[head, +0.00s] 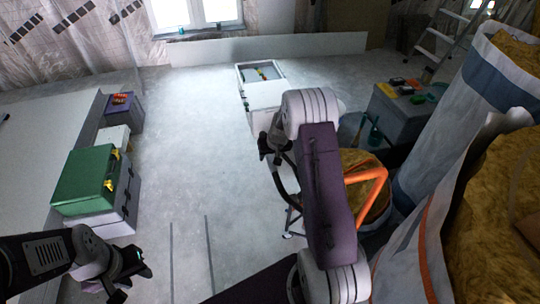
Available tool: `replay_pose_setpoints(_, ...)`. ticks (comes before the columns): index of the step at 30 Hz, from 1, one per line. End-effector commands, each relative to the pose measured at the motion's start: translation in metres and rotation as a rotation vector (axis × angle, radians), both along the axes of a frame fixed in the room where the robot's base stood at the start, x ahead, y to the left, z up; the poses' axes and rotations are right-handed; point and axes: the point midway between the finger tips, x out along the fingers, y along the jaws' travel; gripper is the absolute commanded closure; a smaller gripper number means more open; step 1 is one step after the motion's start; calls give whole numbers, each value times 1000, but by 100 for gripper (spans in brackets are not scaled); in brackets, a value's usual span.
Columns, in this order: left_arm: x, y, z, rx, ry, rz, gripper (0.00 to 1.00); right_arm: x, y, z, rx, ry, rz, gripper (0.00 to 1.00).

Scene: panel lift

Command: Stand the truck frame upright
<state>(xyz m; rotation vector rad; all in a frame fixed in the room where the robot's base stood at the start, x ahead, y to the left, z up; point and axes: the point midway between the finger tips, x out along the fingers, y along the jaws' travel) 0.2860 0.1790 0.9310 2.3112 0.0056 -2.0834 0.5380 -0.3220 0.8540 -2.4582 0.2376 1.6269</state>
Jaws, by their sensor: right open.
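An orange tubular frame (377,187), which looks like the truck frame, shows to the right of my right arm. The arm hides much of it, so I cannot tell how it rests or how far it tilts. Thin metal parts (291,222) show left of the arm; I cannot tell if they belong to it. My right gripper (268,150) is open, left of the frame and apart from its visible part, with nothing seen in it. My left gripper (138,275) is at the lower left, far from the frame; its fingers are too dark and small to read.
A green case (84,180) sits on grey boxes at the left. A white open-topped box (262,92) stands at the back middle. Large insulation rolls (455,110) fill the right side, near a grey box (402,118) with items on it. The centre-left floor is clear.

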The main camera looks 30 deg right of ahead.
Motion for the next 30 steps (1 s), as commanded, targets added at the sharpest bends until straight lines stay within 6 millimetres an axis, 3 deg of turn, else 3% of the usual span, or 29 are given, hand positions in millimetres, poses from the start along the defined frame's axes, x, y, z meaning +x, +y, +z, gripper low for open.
replay_pose_setpoints(2,0,0,0,0,0,0,64,0,0,0,0,0,0,52)
replay_pose_setpoints(7,0,0,0,0,0,0,64,0,0,0,0,0,0,100)
replay_pose_setpoints(30,0,0,0,0,0,0,64,-1,0,0,0,1,0,100)
